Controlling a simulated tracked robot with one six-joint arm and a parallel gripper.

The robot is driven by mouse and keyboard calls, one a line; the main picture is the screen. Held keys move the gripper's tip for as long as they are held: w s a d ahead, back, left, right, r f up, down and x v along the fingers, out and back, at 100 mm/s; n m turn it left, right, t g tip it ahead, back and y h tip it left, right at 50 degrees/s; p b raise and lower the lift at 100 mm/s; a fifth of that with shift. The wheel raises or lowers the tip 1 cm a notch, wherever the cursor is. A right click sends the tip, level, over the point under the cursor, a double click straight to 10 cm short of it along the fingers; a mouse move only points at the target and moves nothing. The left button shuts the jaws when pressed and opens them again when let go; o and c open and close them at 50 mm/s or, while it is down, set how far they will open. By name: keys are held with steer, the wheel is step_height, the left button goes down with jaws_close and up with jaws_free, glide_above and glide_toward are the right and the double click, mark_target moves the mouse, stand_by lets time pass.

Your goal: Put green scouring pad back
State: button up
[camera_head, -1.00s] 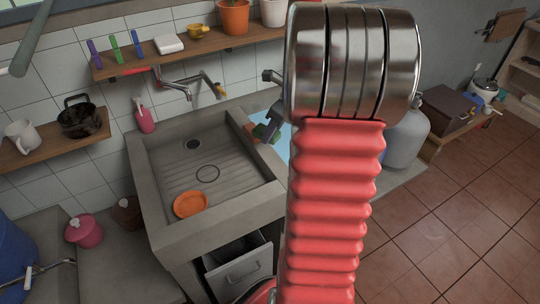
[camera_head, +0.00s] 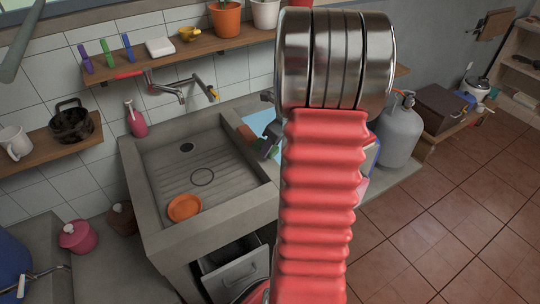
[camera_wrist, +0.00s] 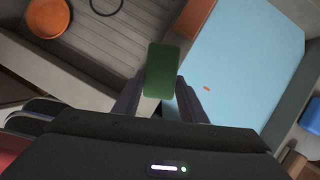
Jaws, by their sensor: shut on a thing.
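The green scouring pad (camera_wrist: 161,70) is between the two dark fingers of my gripper (camera_wrist: 160,92) in the wrist view. My gripper is shut on it, and the pad sticks out past the fingertips. Beneath it in that view lie a light blue surface (camera_wrist: 240,70) and the grey sink edge (camera_wrist: 115,62). In the head view my gripper (camera_head: 268,143) is at the right side of the sink (camera_head: 165,235), near the light blue surface (camera_head: 262,122). My red arm hides part of that area, and I cannot make out the pad there.
An orange dish (camera_head: 184,208) lies in the sink basin. A tap (camera_head: 172,92) reaches out from the wall behind. A shelf (camera_head: 220,47) above holds pots and small items. A grey gas cylinder (camera_head: 397,135) stands to the right. A drawer (camera_head: 238,270) is open below the sink.

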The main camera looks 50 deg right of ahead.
steer(key=shift+f, duration=0.15)
steer(key=shift+f, duration=1.8)
steer(key=o, duration=1.3)
steer(key=shift+f, duration=0.1)
steer(key=shift+o, duration=0.2)
steer(key=v, duration=1.2)
